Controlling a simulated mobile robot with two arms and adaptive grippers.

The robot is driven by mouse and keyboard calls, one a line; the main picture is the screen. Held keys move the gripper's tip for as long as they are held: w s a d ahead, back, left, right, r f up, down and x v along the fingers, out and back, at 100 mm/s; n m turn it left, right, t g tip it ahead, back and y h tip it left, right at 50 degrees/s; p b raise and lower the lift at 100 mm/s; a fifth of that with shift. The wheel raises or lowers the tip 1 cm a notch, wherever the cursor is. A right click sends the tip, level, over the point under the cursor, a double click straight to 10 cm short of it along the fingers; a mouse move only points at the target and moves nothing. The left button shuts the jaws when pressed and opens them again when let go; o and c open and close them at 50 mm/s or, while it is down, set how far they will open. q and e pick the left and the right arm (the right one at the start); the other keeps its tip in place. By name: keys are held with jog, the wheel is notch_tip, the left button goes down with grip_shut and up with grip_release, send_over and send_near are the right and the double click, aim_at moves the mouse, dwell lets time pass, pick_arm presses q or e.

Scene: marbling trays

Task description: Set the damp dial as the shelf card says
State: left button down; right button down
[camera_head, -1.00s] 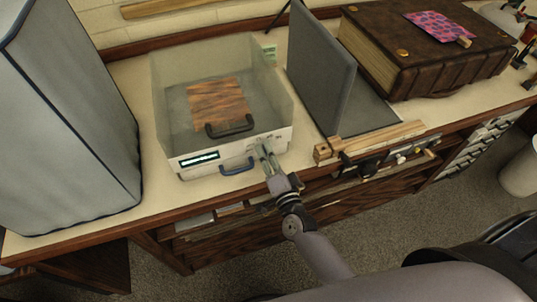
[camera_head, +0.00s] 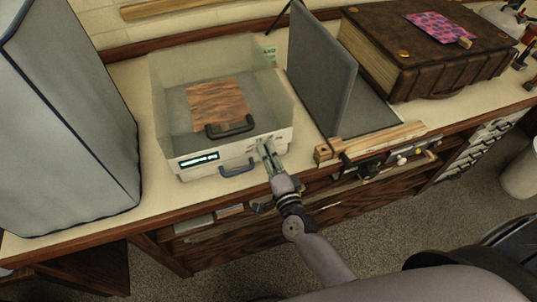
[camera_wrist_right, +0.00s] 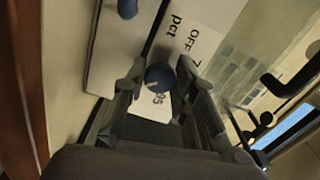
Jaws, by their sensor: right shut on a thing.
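The damp dial (camera_wrist_right: 158,76) is a small dark blue knob with a pale pointer line, on a white panel printed "OFF", "pct" and "95". My right gripper (camera_wrist_right: 163,82) is shut on it, one finger on each side. In the head view my right gripper (camera_head: 264,145) reaches the right end of the clear box's white front (camera_head: 225,155), and the dial is hidden behind the fingers. A lit display (camera_head: 198,159) is on the left of that front; its text is too small to read. A small card with green print (camera_head: 270,54) stands behind the box, unreadable. My left gripper is out of view.
A wood-grained sheet with a dark handle (camera_head: 229,127) shows at the box. A blue handle (camera_head: 238,168) is on its front. A grey upright panel (camera_head: 322,75) and a wooden bar (camera_head: 380,138) stand to the right. A tall grey covered object (camera_head: 65,120) is at left.

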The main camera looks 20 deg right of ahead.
jog(key=c, duration=1.3)
grip_release()
jog(key=shift+s, duration=0.1)
jog(key=s, duration=1.2)
jog(key=shift+d, duration=0.25)
jog(key=shift+w, duration=0.1)
jog(key=s+f+n+g+y, duration=0.1)
jog(key=s+f+n+g, duration=0.25)
jog(key=f, duration=0.65)
jog(key=s+f+n+g, duration=0.3)
jog(key=s+f+n, duration=0.1)
jog(key=f, duration=0.7)
jog(key=s+f+n+g+y, duration=0.1)
jog(key=s+f+n+g, duration=0.25)
jog(key=f, duration=0.65)
jog(key=s+d+f+n+g+h, duration=0.1)
jog(key=s+d+f+n+g, duration=0.1)
jog(key=s+f, duration=0.2)
jog(key=s+d+f+n+g, duration=0.2)
jog(key=s+f, duration=0.3)
jog(key=s, duration=0.4)
jog(key=s+d+f+n+g+h, duration=0.1)
jog(key=s+d+f+n+g, duration=0.2)
jog(key=s, duration=0.4)
jog(key=shift+s+d+f+h, duration=0.3)
jog(key=shift+s+d+f, duration=0.05)
jog(key=shift+d+f, duration=0.35)
